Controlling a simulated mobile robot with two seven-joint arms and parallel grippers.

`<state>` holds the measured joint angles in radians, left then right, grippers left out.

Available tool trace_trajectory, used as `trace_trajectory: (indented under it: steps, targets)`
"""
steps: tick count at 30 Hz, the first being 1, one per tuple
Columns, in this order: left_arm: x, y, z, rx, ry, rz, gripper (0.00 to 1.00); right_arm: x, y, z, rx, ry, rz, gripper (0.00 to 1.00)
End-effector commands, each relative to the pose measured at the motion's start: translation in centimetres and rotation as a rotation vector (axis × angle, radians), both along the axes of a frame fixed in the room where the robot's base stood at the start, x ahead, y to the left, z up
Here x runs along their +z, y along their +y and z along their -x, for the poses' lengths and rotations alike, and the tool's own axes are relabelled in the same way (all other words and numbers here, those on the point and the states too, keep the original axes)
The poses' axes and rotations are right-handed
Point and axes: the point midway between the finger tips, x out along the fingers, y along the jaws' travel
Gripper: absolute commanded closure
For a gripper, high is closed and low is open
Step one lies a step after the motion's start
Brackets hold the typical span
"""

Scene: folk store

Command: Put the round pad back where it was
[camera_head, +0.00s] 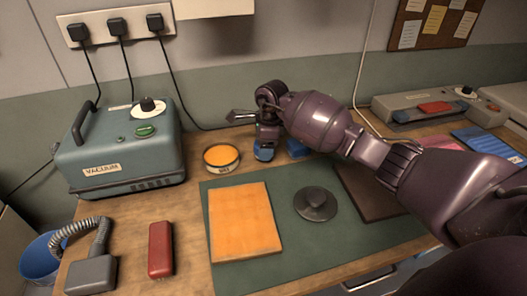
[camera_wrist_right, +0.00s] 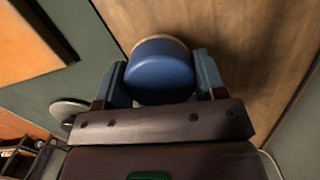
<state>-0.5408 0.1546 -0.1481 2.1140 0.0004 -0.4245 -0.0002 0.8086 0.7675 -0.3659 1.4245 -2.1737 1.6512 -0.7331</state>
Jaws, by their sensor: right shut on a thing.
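My right gripper (camera_head: 266,140) is at the back of the workbench, pointing down, just right of a round tin with an orange top (camera_head: 221,157). In the right wrist view, its two blue-grey fingers (camera_wrist_right: 160,82) are shut on the sides of a round blue pad (camera_wrist_right: 160,70) with a tan lower edge. The pad also shows in the head view (camera_head: 264,153), low at the bench top; I cannot tell whether it touches the wood. Another blue thing (camera_head: 298,148) is partly hidden behind my right arm. My left gripper is not in view.
A vacuum box (camera_head: 120,150) stands at left, near a red block (camera_head: 160,249). Bare wood lies around the tin.

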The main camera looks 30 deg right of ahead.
Motion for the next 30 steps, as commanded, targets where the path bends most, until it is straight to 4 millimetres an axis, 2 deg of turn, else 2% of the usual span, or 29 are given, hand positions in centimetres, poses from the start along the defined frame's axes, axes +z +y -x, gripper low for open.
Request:
trace_trajectory:
  steps: [1, 3, 16, 17, 21, 22, 30]
  targets:
    - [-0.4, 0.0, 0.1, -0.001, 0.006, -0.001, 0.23, -1.2, 0.1, 0.1, -0.001, 0.008, -0.003, 0.58]
    - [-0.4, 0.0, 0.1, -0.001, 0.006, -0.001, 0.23, -1.9, 0.0, 0.1, -0.002, 0.005, -0.001, 0.58]
    - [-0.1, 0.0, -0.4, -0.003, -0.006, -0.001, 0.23, -2.3, 0.0, 0.0, -0.001, 0.001, 0.0, 0.58]
    - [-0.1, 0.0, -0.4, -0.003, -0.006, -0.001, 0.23, -2.4, 0.0, 0.0, -0.001, 0.001, 0.0, 0.34]
    - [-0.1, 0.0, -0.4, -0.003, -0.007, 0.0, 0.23, -2.3, 0.0, 0.0, -0.001, 0.001, 0.0, 0.12]
    - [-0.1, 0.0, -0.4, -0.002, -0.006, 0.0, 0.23, -2.3, 0.0, 0.0, -0.001, 0.001, 0.0, 0.1]
    - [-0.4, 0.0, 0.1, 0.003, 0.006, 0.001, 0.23, -2.1, 0.0, 0.0, -0.001, 0.001, 0.0, 0.1]
